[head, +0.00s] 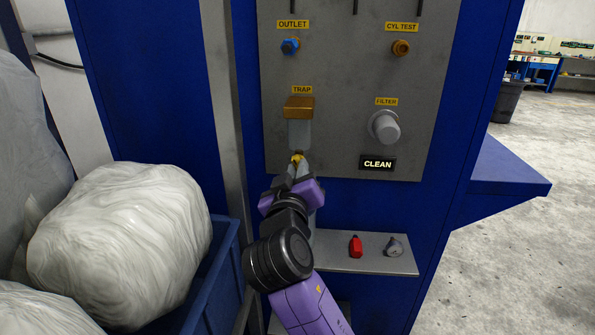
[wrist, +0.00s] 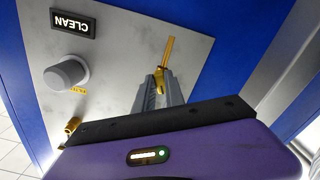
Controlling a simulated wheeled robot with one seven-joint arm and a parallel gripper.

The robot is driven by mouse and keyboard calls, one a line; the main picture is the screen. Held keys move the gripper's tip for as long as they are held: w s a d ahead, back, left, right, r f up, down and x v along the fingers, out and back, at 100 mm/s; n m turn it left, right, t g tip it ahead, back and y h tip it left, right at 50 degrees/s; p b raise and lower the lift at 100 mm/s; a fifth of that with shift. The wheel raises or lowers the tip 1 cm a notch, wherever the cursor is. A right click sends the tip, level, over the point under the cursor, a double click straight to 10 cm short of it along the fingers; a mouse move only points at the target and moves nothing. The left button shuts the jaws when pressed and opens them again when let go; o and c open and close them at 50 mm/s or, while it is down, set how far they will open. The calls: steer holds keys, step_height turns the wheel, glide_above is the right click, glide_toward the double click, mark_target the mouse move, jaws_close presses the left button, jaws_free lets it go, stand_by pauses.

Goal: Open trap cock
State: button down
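The trap (head: 299,132) hangs on the grey panel under its yellow TRAP label, with a brass-coloured top and a clear bowl. The small yellow trap cock (head: 297,158) is at the bottom of the bowl. My gripper (head: 297,166) reaches up to it from below. In the wrist view, the cock (wrist: 160,80) sits between the grey fingertips of my gripper (wrist: 158,82), and a thin yellow part sticks out past them. The fingers are close together and appear shut on the cock. They hide part of it.
The filter (head: 384,126) and CLEAN sign (head: 377,163) are to the right. A grey shelf (head: 335,262) below carries a red item (head: 355,246) and a grey knob-like item (head: 393,247). White bags (head: 120,240) in a blue bin (head: 215,275) crowd the left. Floor is open at far right.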

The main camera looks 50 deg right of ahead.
steer(key=shift+f+m+b, duration=0.1)
steer(key=shift+m+b, duration=0.2)
steer(key=shift+b, duration=0.05)
steer(key=shift+w+a+m+b, duration=0.1)
steer(key=shift+a+m+b, duration=0.05)
steer(key=shift+m+b, duration=2.25)
steer(key=shift+m, duration=0.3)
steer(key=c, duration=1.4)
jaws_free()
